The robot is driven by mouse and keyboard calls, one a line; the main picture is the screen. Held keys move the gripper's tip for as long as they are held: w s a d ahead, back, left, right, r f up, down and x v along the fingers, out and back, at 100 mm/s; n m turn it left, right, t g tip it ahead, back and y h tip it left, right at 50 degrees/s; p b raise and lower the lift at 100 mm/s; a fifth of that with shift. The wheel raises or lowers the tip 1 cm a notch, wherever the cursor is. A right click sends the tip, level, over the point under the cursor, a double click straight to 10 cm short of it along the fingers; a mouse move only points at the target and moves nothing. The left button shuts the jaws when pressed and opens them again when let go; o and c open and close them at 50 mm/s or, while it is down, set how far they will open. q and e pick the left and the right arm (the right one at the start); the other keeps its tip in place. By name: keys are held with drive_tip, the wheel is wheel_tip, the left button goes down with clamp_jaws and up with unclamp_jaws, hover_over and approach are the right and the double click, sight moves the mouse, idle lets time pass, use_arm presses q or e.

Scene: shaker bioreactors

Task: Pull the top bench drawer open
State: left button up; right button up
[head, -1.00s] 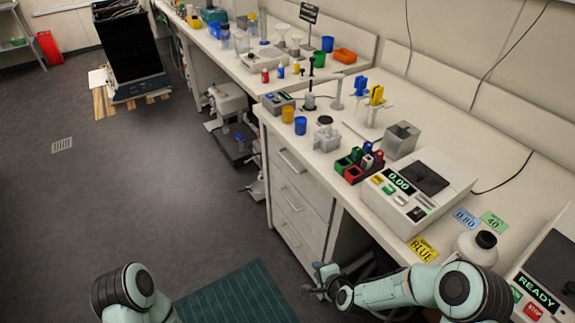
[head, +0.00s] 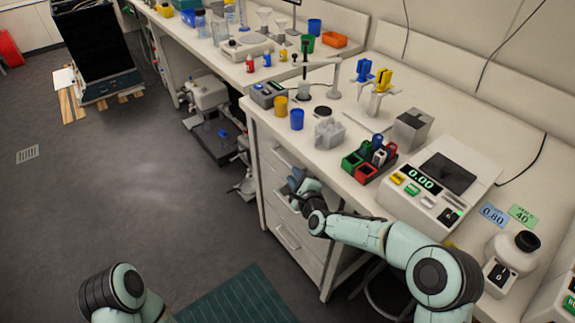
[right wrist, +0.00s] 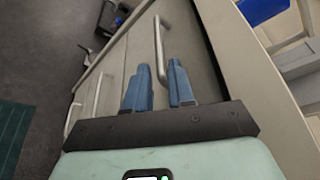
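The top bench drawer (head: 268,153) is the uppermost in a white cabinet under the bench and looks shut. Its bar handle (head: 283,157) also shows in the right wrist view (right wrist: 159,40). My right gripper (head: 292,180) is in front of the drawer fronts, just below the top handle in the head view. In the right wrist view its two blue fingers (right wrist: 159,66) are apart, with the near part of the handle showing in the gap between them. Whether they touch the handle I cannot tell. My left gripper is out of view; only part of that arm shows.
The bench top (head: 345,195) above carries cups, a rack (head: 369,160) and a scale reading 0.00 (head: 437,185). Open floor (head: 130,190) lies left of the cabinet.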

sight(289, 168)
drive_tip(key=x, duration=0.7)
drive_tip(key=shift+w, duration=0.15)
clamp_jaws()
